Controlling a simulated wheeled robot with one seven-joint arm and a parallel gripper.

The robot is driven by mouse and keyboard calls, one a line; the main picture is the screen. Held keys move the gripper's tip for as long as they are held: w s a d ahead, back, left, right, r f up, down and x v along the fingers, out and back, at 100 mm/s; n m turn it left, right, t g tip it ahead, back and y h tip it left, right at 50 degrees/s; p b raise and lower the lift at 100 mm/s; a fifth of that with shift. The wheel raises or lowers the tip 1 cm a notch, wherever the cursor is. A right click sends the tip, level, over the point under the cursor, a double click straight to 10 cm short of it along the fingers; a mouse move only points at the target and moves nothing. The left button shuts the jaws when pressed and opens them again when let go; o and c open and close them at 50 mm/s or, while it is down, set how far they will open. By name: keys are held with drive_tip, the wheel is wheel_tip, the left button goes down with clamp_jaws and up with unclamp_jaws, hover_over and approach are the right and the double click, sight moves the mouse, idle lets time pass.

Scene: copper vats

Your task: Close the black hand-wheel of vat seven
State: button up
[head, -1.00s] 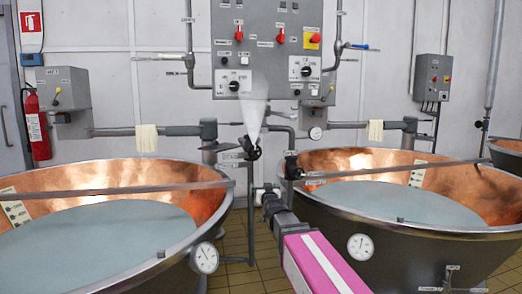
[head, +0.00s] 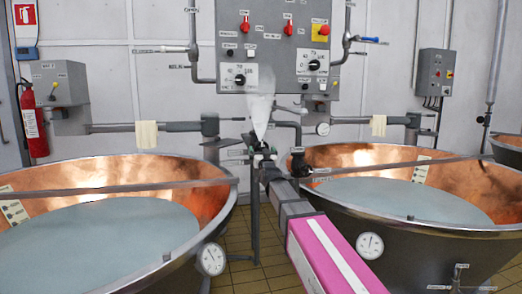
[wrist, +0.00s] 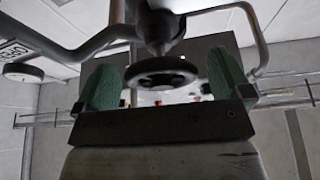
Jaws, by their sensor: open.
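A black round hand-wheel (wrist: 162,72) on a metal pipe fitting shows in the wrist view, between and just beyond the two green finger pads. My gripper (wrist: 163,66) is open, with one finger on each side of the wheel; I cannot tell whether either touches it. In the head view, my gripper (head: 263,157) is at the pipework between the two vats and hides most of this wheel. White steam (head: 260,112) stands right above it. A second black wheel or valve (head: 298,161) is just to the right, at the right vat's rim.
Two copper vats with pale liquid, the left one (head: 222,200) and the right one (head: 340,205), flank my arm. A grey control panel (head: 270,50) hangs on the wall behind. A curved pipe (wrist: 258,35) passes close to my gripper in the wrist view.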

drive_tip(key=shift+x, duration=1.1)
drive_tip(key=c, duration=0.9)
drive_tip(key=shift+m, duration=0.3)
drive_tip(key=shift+m+h, duration=1)
drive_tip(key=shift+m, duration=0.8)
